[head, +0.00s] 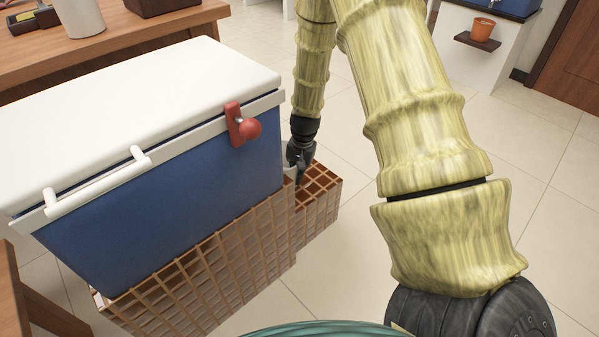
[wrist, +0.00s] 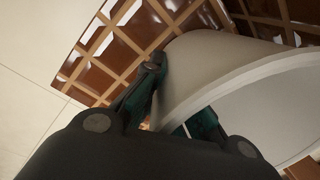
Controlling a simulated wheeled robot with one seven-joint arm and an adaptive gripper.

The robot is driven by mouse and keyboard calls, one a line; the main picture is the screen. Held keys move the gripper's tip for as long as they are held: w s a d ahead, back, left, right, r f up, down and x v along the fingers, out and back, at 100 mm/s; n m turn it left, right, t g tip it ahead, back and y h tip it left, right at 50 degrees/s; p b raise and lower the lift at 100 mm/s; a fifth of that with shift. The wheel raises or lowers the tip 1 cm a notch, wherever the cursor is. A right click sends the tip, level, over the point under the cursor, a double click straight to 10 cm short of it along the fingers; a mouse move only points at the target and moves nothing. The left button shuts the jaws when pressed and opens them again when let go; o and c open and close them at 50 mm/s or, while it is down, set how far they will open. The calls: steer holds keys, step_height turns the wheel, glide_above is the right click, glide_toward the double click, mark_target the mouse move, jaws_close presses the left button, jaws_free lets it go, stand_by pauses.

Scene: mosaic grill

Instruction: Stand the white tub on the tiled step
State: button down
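My gripper (head: 300,165) points down over the low end of the brown tiled step (head: 322,196), just past the blue cooler's right end. In the wrist view, my gripper (wrist: 180,100) has one finger along the outside of the white tub (wrist: 205,70) and the other inside its rim, with the wall between them. It looks shut on that wall. The brown tiles (wrist: 125,45) show behind the tub; I cannot tell whether its base touches them. In the head view only a pale sliver of the tub (head: 289,172) shows; the cooler hides the rest.
The blue cooler (head: 170,200) with white lid and red latch (head: 242,125) stands close left of my gripper on a higher tiled block (head: 215,285). A wooden counter (head: 130,40) is at the back left. Open floor (head: 350,260) lies to the right.

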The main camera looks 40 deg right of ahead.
stand_by(0.3)
steer(key=c, duration=1.6)
jaws_free()
steer(key=shift+o, duration=0.2)
step_height(320, 180, up, 12)
steer(key=s, duration=0.1)
steer(key=shift+d, duration=0.3)
steer(key=shift+f, duration=0.1)
